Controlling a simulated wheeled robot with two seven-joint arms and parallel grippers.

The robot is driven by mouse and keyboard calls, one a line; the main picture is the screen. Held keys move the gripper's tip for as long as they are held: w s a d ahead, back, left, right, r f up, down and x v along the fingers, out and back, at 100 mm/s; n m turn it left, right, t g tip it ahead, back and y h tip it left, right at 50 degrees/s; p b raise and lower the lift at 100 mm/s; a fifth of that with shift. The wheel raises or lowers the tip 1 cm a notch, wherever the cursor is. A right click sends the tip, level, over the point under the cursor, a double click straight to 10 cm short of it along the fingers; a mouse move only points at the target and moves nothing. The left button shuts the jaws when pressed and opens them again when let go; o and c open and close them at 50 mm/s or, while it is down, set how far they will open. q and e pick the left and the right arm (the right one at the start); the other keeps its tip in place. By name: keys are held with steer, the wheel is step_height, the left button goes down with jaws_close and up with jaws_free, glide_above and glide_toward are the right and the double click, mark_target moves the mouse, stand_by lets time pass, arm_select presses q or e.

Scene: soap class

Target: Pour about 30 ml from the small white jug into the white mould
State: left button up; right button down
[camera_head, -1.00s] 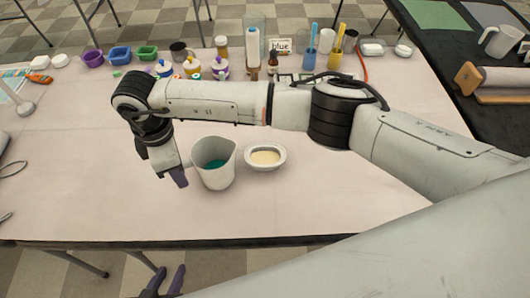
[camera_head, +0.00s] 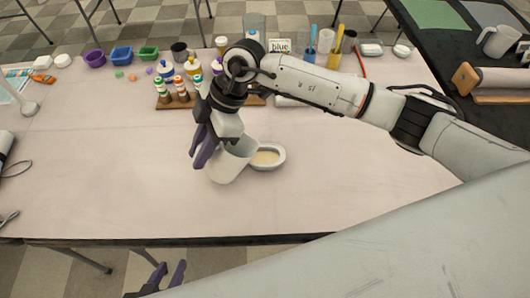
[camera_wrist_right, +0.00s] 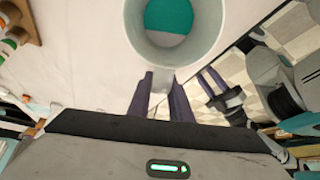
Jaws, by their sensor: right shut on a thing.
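The small white jug (camera_head: 230,165) is in the middle of the head view and looks tilted to the right, towards the mould. The right wrist view shows the jug (camera_wrist_right: 136,40) from above, with teal liquid inside. My right gripper (camera_wrist_right: 161,97) is shut on its handle; in the head view the gripper (camera_head: 203,155) is at its left side. The white mould (camera_head: 279,161) stands just right of the jug, with cream-coloured content; the jug hides its left edge. I see no stream between them. My left gripper (camera_head: 167,279) is open and empty below the table's front edge.
The front and left-centre of the table are clear.

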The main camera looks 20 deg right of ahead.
steer(key=shift+w+d+r+y, duration=0.1)
steer(key=shift+d+r+y, duration=0.6)
steer(key=shift+d+r, duration=0.3)
steer(key=shift+w+d+r+y, duration=0.1)
steer(key=shift+d+r+y, duration=0.15)
steer(key=shift+d+y, duration=0.5)
steer(key=shift+d+r+y, duration=0.2)
steer(key=shift+d+y, duration=0.3)
steer(key=shift+y, duration=0.45)
steer(key=shift+d+r+y, duration=0.55)
steer(key=shift+r+y, duration=0.05)
steer(key=shift+r, duration=0.05)
steer(key=shift+w+d+r+y, duration=0.1)
steer(key=shift+d+r+y, duration=0.15)
steer(key=shift+y, duration=0.05)
steer(key=shift+d+f+g+b, duration=0.1)
steer(key=shift+d+g+b, duration=0.05)
steer(key=shift+g+b, duration=0.2)
steer(key=shift+d+y+b, duration=0.15)
steer(key=shift+y+b, duration=0.15)
steer(key=shift+b, duration=0.1)
steer(key=d+y+b, duration=0.1)
steer(key=b, duration=0.2)
steer(key=shift+d, duration=0.25)
steer(key=shift+w+d+r+y+b, duration=0.1)
steer(key=shift+d+r+y+b, duration=0.15)
steer(key=shift+d+y+b, duration=0.3)
